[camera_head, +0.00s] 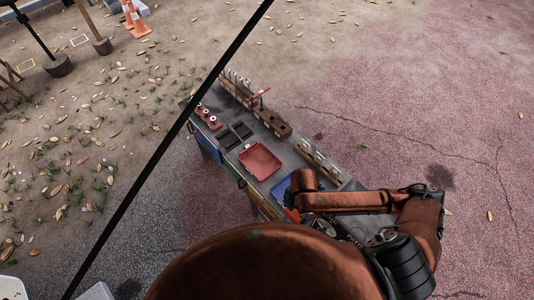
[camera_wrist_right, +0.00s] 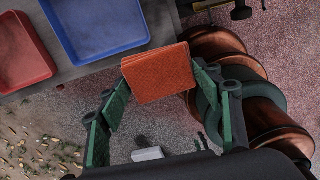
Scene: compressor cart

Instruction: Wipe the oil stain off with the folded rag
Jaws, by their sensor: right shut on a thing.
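The folded rag is an orange-red square pad (camera_wrist_right: 158,73) between the fingers of my right gripper (camera_wrist_right: 160,82) in the right wrist view. The gripper is shut on it, beside the cart's edge. In the head view the right gripper (camera_head: 303,187) is over the near part of the cart, next to the blue tray, with a small orange patch (camera_head: 292,214) below it that looks like the rag. I cannot make out an oil stain on the cart top; my arm hides part of it. The left gripper is not in view.
The cart top (camera_head: 285,158) holds a red tray (camera_head: 260,161), a blue tray (camera_head: 281,192), a wooden box (camera_head: 276,124) and several small items along its far edge. The blue tray (camera_wrist_right: 100,28) is close to the rag in the wrist view. A dark thin pole crosses the head view.

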